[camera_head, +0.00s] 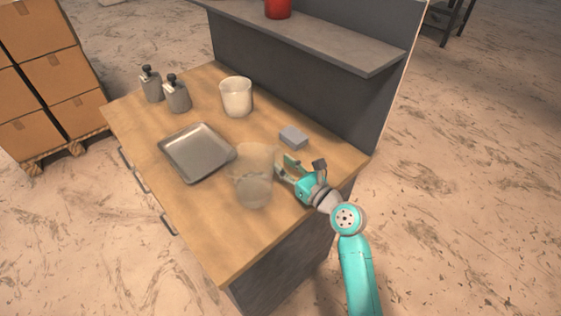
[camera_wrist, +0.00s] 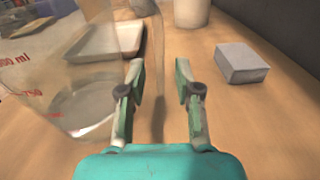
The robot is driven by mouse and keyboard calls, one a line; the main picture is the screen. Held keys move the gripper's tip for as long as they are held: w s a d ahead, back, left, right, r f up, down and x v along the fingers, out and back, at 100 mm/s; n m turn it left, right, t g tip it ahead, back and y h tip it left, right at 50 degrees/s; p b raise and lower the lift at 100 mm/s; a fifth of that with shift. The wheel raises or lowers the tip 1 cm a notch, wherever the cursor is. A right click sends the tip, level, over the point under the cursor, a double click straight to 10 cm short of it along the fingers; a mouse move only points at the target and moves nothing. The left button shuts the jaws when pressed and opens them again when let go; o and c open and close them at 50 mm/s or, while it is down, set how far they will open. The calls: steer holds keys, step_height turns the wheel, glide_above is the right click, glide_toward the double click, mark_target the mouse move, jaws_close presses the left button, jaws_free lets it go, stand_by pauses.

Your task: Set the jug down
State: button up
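The jug (camera_head: 254,180) is clear and see-through, and appears upright at the front right part of the wooden worktop. In the wrist view the jug (camera_wrist: 70,88) fills the left side, with red volume marks on its wall. My gripper (camera_head: 281,167) is just right of the jug, low over the worktop. In the wrist view my gripper (camera_wrist: 159,72) has its two fingers apart, with the left finger overlapping the jug's right edge. A faint clear edge shows near the gap; I cannot tell whether part of the jug's handle lies between the fingers.
A metal tray (camera_head: 197,153) lies left of the jug. A white cup (camera_head: 236,97) stands farther back, with two grey bottles (camera_head: 176,94) at the far left. A small grey block (camera_head: 293,137) lies behind my gripper. A dark panel with a shelf (camera_head: 320,37) borders the back.

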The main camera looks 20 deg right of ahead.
steer(key=v, duration=1)
